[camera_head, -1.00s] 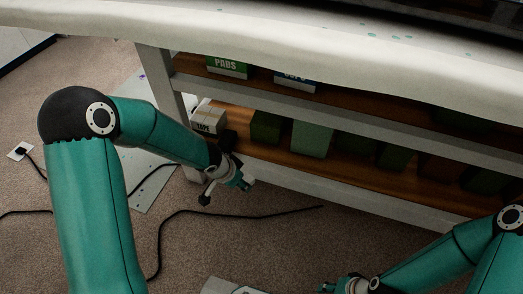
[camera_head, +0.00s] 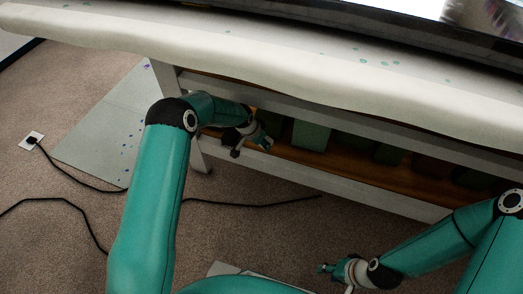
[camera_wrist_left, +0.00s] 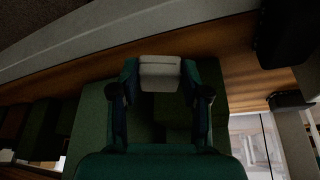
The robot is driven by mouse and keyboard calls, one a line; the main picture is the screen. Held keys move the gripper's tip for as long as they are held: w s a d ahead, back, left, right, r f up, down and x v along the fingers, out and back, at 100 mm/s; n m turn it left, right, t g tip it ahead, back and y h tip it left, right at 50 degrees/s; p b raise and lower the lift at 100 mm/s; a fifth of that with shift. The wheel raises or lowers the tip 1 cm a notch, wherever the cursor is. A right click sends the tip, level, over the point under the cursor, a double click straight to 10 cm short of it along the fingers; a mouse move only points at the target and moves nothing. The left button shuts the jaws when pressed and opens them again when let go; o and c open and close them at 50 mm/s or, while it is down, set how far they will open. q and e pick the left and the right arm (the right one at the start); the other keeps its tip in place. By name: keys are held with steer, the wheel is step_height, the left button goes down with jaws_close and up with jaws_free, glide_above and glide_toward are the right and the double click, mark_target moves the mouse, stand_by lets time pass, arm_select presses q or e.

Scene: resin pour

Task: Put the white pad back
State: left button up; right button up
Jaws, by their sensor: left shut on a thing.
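A small white pad (camera_wrist_left: 160,70) sits between the two teal fingertips of my left gripper (camera_wrist_left: 160,84) in the left wrist view. The gripper is shut on it. In the head view the left gripper (camera_head: 263,141) is at the left end of the lower wooden shelf (camera_head: 375,181), close to its front edge; I cannot make out the pad there. In the wrist view a dark green box is behind the fingers. My right gripper (camera_head: 326,268) is low over the carpet, away from the shelf; its opening is unclear.
Green boxes (camera_head: 311,135) stand along the lower shelf. The cloth-covered tabletop (camera_head: 210,45) overhangs the shelves. A table leg (camera_head: 201,158) stands just left of my left gripper. A spotted sheet (camera_head: 90,145) and a black cable (camera_head: 240,205) lie on the carpet.

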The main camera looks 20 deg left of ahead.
mark_target(264, 152)
arm_select(q)
step_height(264, 152, down, 5)
steer(key=shift+r+b, duration=0.2)
steer(key=shift+b, duration=0.65)
steer(key=shift+w+f, duration=0.2)
steer(key=shift+r, duration=0.1)
steer(key=o, duration=1)
steer(key=p+v, duration=0.3)
steer(key=v, duration=0.8)
steer(key=s+d+f+n+g, duration=0.1)
steer(key=s+d+f+n, duration=0.1)
steer(key=s, duration=0.8)
steer(key=s+d+f+n+g+h, duration=0.1)
steer(key=s+d+f+n, duration=0.1)
steer(key=s, duration=0.9)
steer(key=s+d+f+n+g+h, duration=0.1)
steer(key=s+d+f+n, duration=0.2)
steer(key=s, duration=0.8)
steer(key=d, duration=0.2)
steer(key=shift+d+f, duration=0.3)
steer(key=shift+d, duration=0.05)
